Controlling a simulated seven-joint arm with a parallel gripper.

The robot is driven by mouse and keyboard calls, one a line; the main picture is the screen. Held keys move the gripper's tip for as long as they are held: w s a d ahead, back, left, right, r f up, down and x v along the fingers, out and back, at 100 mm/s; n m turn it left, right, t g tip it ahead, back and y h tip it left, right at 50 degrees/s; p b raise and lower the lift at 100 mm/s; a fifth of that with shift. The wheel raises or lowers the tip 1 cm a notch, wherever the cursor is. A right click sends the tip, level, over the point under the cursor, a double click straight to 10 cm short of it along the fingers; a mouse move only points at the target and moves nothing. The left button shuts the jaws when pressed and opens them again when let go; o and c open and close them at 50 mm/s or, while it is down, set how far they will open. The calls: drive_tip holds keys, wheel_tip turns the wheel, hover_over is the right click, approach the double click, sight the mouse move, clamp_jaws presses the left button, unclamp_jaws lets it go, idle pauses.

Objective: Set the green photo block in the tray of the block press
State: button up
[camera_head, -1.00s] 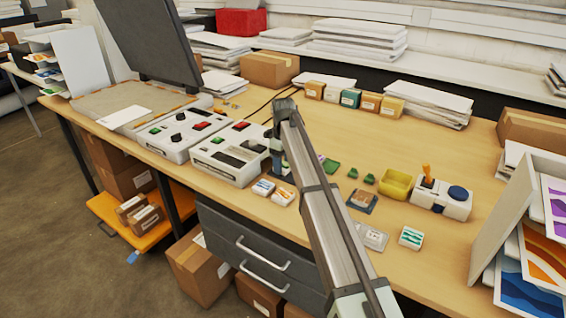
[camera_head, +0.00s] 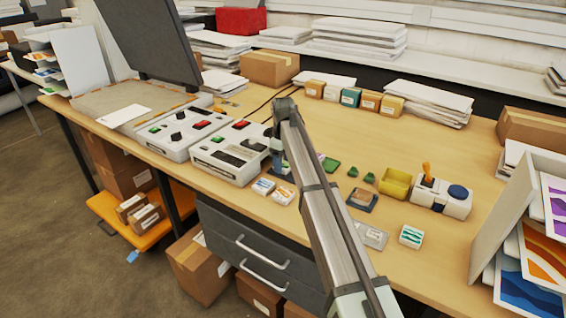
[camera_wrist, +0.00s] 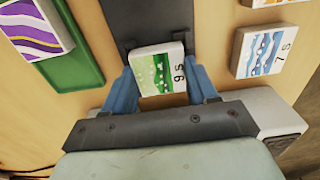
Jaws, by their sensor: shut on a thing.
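The green photo block (camera_wrist: 162,72) is white-edged, with a green picture and the mark "9 S". My gripper (camera_wrist: 168,88) is shut on it, with one blue finger on each side. The block sits slightly askew between the fingers, over a dark grey plate (camera_wrist: 150,18). I cannot tell whether it touches that plate. In the head view my gripper (camera_head: 277,160) points down just right of the second control box, and my arm hides the block. A pale device with an orange lever and blue round top (camera_head: 443,198) stands at the right; I cannot tell whether it is the block press.
A purple-striped block (camera_wrist: 32,27) lies on a green tray (camera_wrist: 75,72), left of my gripper in the wrist view. A blue-patterned block (camera_wrist: 265,52) lies to its right. A yellow bin (camera_head: 397,183) and two control boxes (camera_head: 180,132) (camera_head: 228,155) stand on the table.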

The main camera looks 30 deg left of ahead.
drive_tip(key=o, duration=0.8)
drive_tip(key=shift+r, duration=0.25)
drive_tip(key=shift+r, duration=1.3)
drive_tip(key=o, duration=0.5)
drive_tip(key=shift+o, duration=0.2)
drive_tip(key=shift+r, duration=0.15)
drive_tip(key=shift+r, duration=2.35)
